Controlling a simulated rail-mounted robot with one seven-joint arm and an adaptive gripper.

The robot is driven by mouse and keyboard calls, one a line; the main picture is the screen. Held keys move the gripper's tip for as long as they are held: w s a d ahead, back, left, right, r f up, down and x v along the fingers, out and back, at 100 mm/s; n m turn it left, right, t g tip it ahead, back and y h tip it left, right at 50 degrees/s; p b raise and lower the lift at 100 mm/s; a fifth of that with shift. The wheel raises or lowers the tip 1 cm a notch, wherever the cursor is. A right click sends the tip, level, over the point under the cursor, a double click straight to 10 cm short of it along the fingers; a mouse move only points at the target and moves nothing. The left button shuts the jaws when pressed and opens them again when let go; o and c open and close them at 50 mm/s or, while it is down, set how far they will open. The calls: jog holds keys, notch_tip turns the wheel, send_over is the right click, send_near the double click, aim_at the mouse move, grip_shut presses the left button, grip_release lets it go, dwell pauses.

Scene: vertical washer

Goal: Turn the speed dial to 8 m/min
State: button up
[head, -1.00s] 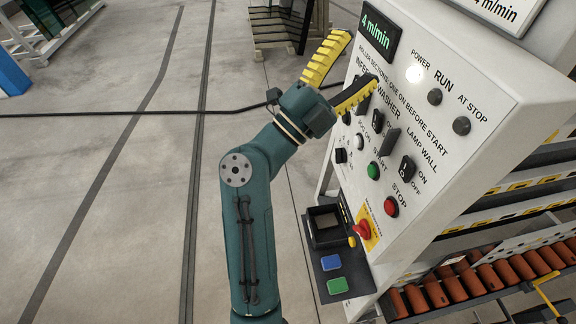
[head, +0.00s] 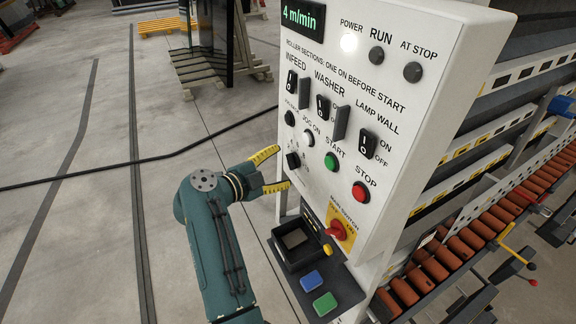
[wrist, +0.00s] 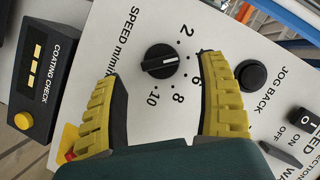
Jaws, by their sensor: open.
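The speed dial (wrist: 162,61) is a round black knob with a white line, on a white panel with numbers around it, including 2, 6, 8 and 10. Its line lies roughly level in the wrist view; the 8 (wrist: 178,98) is below it to the right. In the head view the dial (head: 293,160) sits low on the panel's left side. The display (head: 301,16) reads 4 m/min. My gripper (head: 283,167) is open and empty, its yellow fingers pointing at the panel. In the wrist view the fingers appear either side of the dial, with no visible contact.
A black jog back button (wrist: 252,75) is close to the right finger in the wrist view. A coating check box (wrist: 38,80) is at left. Switches, the green start button (head: 331,161), the red stop button (head: 361,191) and the main switch (head: 339,231) share the panel.

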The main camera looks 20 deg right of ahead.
aim_at(288, 161)
jog(key=shift+b+x, duration=0.5)
jog(key=shift+x, duration=1.4)
jog(key=shift+c, duration=0.4)
jog(key=shift+a, duration=0.1)
jog(key=c, duration=1.1)
